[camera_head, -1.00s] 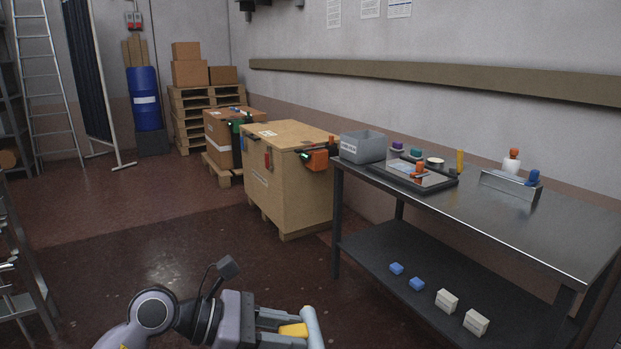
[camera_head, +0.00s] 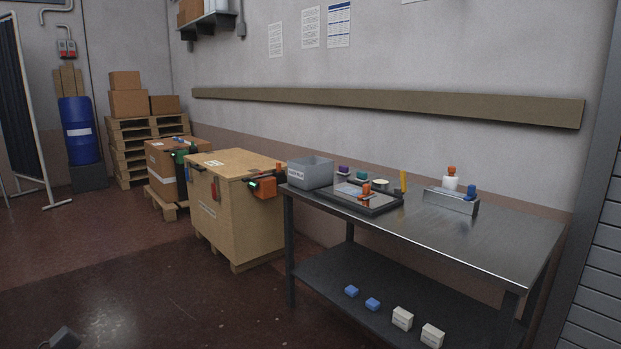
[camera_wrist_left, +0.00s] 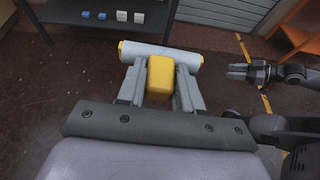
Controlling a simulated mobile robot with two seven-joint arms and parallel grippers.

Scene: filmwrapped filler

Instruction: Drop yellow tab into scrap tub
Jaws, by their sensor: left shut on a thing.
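My left gripper (camera_wrist_left: 160,84) is shut on the yellow block-shaped grip (camera_wrist_left: 160,76) of a tool with a pale roll (camera_wrist_left: 160,52) across its front. A thin yellow upright piece (camera_head: 403,181), perhaps the yellow tab, stands at the back right of a dark tray (camera_head: 385,208) on the steel bench (camera_head: 450,240). A grey open tub (camera_head: 309,174) with a small white label stands at the bench's left end; its inside is mostly hidden. My right gripper (camera_wrist_left: 238,71) shows at the right of the left wrist view; its opening is unclear.
The lower shelf (camera_head: 340,270) holds blue and white blocks. A large crate (camera_head: 235,215) stands left of the bench. The bench's right front is clear.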

